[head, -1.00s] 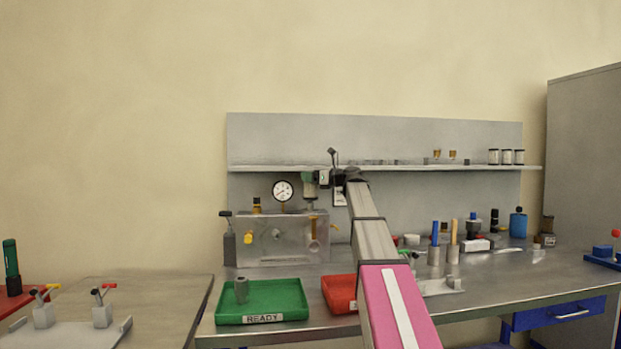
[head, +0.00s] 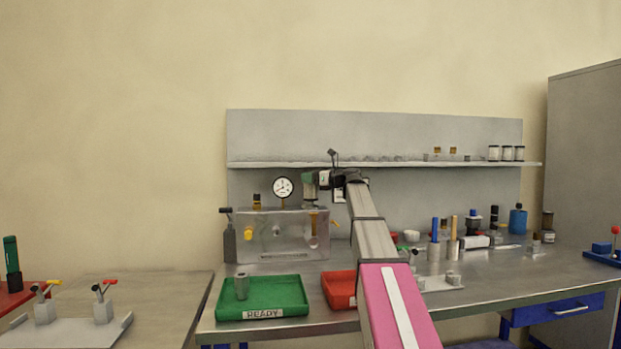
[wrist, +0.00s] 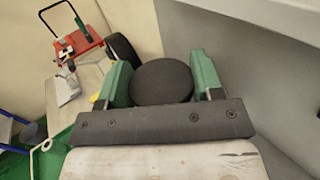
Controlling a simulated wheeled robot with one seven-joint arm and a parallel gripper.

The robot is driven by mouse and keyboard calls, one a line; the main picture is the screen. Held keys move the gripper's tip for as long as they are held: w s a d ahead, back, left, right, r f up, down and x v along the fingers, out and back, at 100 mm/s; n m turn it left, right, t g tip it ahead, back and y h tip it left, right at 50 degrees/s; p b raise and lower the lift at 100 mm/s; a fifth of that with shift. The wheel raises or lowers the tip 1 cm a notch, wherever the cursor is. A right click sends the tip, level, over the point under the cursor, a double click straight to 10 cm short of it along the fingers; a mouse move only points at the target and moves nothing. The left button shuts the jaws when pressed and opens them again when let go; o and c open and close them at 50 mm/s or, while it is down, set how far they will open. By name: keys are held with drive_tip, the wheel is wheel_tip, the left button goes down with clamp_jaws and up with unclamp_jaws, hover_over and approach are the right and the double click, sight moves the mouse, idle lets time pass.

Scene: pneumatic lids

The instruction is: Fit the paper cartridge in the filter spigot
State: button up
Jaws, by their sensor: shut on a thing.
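My gripper (head: 310,180) is above the right end of the clear box on the bench. In the wrist view its two green fingers (wrist: 162,78) are closed on either side of a round, dark-topped thing (wrist: 162,84), which I take to be the paper cartridge. In the head view a pale upright piece (head: 310,199) shows under the fingers, down to the box top. I cannot tell whether it is the cartridge's lower part or the spigot, nor whether the two touch. The clear box (head: 280,237) has a brass-coloured fitting (head: 314,238) at its right.
A pressure gauge (head: 283,188) stands on the box. The green READY tray (head: 290,300) holds a grey cylinder (head: 241,287). A red tray (head: 338,290) is beside it, partly behind my arm. A shelf (head: 430,164) runs behind. Bottles and tools crowd the bench at right.

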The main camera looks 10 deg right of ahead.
drive_tip(key=shift+f, duration=1.05)
drive_tip(key=o, duration=1)
drive_tip(key=shift+s+d, duration=0.1)
drive_tip(key=v, duration=1)
drive_tip(key=shift+s+d, duration=0.15)
drive_tip(key=shift+d, duration=0.1)
drive_tip(key=shift+f, duration=0.1)
